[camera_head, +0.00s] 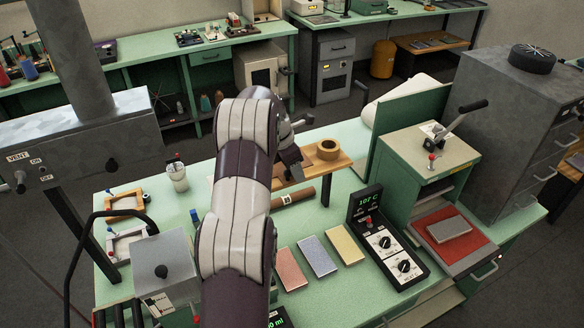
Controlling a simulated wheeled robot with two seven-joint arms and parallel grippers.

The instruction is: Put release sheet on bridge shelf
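The bridge shelf (338,165) is a raised wooden board on dark legs, standing on the green bench. A brown ring-shaped roll (328,150) sits on its top. My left arm reaches up from the bottom centre and hides part of the bench. My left gripper (291,160) is at the left end of the shelf, partly hidden behind the arm. Its fingers are too small and dark to tell whether they are open or hold anything. I cannot pick out the release sheet for certain. My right gripper is out of view.
A brown tube (298,197) lies on the bench near the shelf. Pink (291,269), blue (317,256) and yellow (344,245) blocks lie in front. A dial box (388,245) and green cabinet (403,165) stand right. A white cup (178,179) stands left.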

